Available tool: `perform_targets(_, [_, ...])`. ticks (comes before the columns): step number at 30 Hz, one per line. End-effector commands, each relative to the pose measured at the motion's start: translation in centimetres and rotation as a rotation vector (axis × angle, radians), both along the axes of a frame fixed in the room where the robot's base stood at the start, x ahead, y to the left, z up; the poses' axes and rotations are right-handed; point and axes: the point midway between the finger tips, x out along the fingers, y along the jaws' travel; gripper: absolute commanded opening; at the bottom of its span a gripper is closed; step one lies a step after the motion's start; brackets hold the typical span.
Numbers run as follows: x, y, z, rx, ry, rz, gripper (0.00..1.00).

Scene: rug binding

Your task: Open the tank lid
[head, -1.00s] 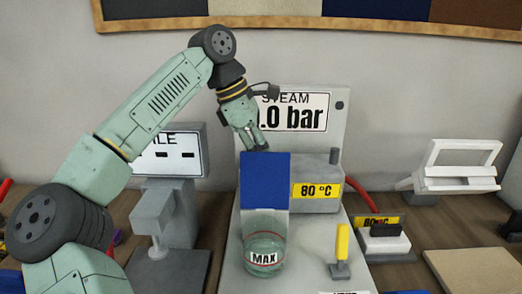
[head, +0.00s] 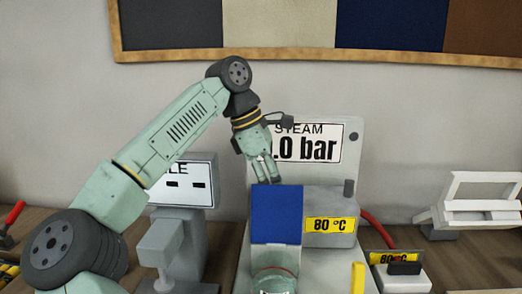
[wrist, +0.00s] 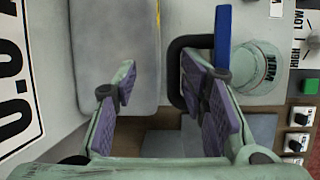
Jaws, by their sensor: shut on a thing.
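The tank lid (head: 276,214) is a flat blue panel standing upright behind the tank. In the wrist view the lid (wrist: 222,35) shows nearly edge-on as a thin blue strip, with a black loop handle (wrist: 176,72) on its left side. The clear tank (head: 274,281) has a red line and is cut by the head view's bottom edge; in the wrist view its round rim (wrist: 255,68) is uncovered beside the lid. My gripper (head: 267,184) is at the lid's top edge, shut on the handle. The wrist view shows its right finger against the handle; the exact contact is hidden.
A grey block (head: 334,204) with an 80 °C label stands right of the lid. A steam panel (head: 348,155) rises close behind my gripper. A grey device (head: 166,245) stands at left, and a white frame (head: 480,203) at right. Wood table (head: 228,250) shows between them.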

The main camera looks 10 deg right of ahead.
Motion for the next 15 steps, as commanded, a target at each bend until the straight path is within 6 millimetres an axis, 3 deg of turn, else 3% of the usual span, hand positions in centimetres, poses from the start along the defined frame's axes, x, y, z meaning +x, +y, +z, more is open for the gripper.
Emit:
perform_targets(9, [0.3,3.1,7.1,-0.014,-0.017,0.015,0.31])
perform_targets(15, [0.2,4.3,10.0,-0.02,-0.02,0.014,0.31])
